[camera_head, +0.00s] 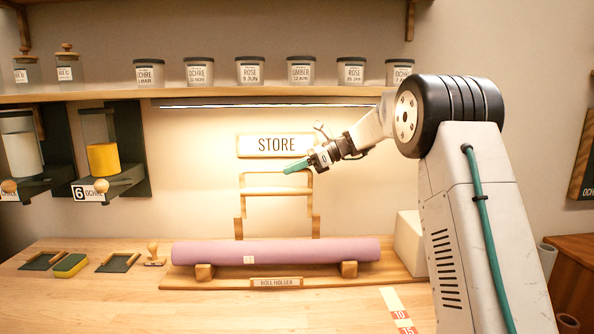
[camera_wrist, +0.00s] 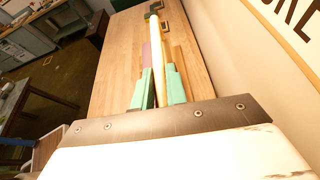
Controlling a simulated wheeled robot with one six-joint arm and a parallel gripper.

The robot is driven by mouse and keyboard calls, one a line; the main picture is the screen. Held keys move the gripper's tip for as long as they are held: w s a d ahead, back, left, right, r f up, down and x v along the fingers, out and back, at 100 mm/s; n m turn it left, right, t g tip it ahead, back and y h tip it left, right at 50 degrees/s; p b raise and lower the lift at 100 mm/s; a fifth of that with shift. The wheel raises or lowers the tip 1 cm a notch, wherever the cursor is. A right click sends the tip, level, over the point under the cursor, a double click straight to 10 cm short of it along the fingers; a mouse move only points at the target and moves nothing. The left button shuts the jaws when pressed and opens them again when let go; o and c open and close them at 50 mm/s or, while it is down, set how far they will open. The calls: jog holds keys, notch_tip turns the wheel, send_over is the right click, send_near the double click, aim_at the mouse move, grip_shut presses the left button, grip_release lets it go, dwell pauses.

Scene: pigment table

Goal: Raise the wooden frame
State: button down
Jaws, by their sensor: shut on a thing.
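The wooden frame (camera_head: 277,191) stands upright against the wall at the back of the roll holder, under the STORE sign. It has slim uprights, a top bar and a crossbar below it, between lower posts. My gripper (camera_head: 289,168) reaches in from the right, its teal fingers at the frame's top bar. In the wrist view, my gripper's two teal fingers (camera_wrist: 159,70) are closed on either side of the pale wooden bar of the frame (camera_wrist: 155,42). The fingers hide part of the top bar in the head view.
A pink roll (camera_head: 275,250) lies on wooden cradles in front of the frame, on the roll holder base (camera_head: 205,283). The STORE sign (camera_head: 277,145) hangs just above. A jar shelf (camera_head: 250,94) runs overhead. A stamp (camera_head: 154,254) and sponge (camera_head: 70,265) are left.

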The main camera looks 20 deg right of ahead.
jog(key=shift+w+d, duration=0.1)
jog(key=shift+w, duration=0.1)
dwell(0.3)
jog(key=c, duration=1.4)
grip_release()
jog(key=shift+w, duration=0.1)
jog(key=v, duration=0.8)
